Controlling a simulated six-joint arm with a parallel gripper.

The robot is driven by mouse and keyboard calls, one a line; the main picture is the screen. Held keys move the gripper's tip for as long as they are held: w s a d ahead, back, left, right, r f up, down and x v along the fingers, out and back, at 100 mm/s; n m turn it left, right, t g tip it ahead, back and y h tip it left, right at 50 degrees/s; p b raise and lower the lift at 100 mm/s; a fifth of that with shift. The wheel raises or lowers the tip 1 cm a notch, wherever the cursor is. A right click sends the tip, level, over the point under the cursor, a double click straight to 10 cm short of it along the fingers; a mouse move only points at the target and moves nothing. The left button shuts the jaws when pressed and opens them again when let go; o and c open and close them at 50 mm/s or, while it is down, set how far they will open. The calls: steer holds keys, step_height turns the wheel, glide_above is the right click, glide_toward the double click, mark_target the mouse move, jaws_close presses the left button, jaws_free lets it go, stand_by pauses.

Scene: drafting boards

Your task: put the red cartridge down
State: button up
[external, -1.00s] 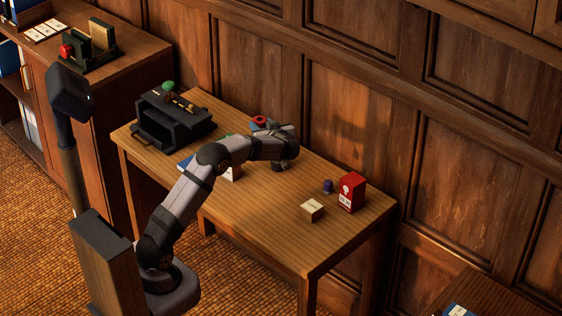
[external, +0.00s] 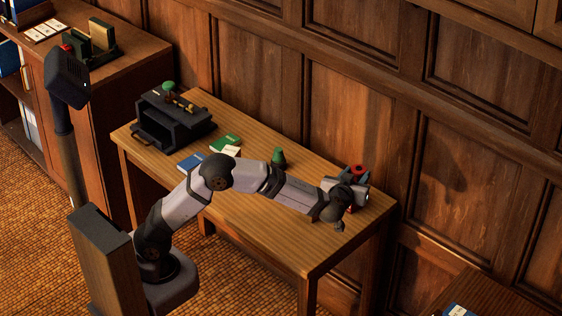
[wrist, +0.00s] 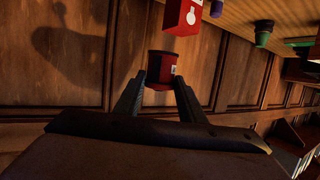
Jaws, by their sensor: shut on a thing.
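The red cartridge (wrist: 161,65) is a short red cylinder with a dark round end and a small pale label. My gripper (wrist: 160,86) is shut on it, with one dark finger on each side. In the external view its red ring-shaped top (external: 357,170) shows at my gripper (external: 352,182), over the right end of the wooden table (external: 235,205). I cannot tell its exact height; it looks held up off the table top.
A red box (wrist: 182,16) with a white emblem stands close to the cartridge in the wrist view; my arm mostly hides it outside. A purple object (wrist: 216,8) is near it. A green piece (external: 279,157), books (external: 191,161) and a black case (external: 172,122) lie leftward.

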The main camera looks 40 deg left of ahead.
steer(key=s+d+f+m+h, duration=0.1)
steer(key=s+d+f+h, duration=0.2)
steer(key=s, duration=0.7)
steer(key=s+a+f+n+g+y, duration=0.1)
steer(key=s+a+f+n+y, duration=0.3)
steer(key=a, duration=0.5)
steer(key=shift+m+y, duration=0.4)
steer(key=shift+y, duration=0.3)
steer(key=shift+s+f, duration=0.15)
steer(key=shift+f, duration=1.5)
steer(key=shift+s+f, duration=0.2)
steer(key=shift+f, duration=1.4)
steer(key=shift+s+f, duration=0.15)
steer(key=shift+f, duration=1.5)
steer(key=shift+f, duration=0.2)
steer(key=o, duration=1)
steer(key=shift+o, duration=0.2)
steer(key=shift+r, duration=0.15)
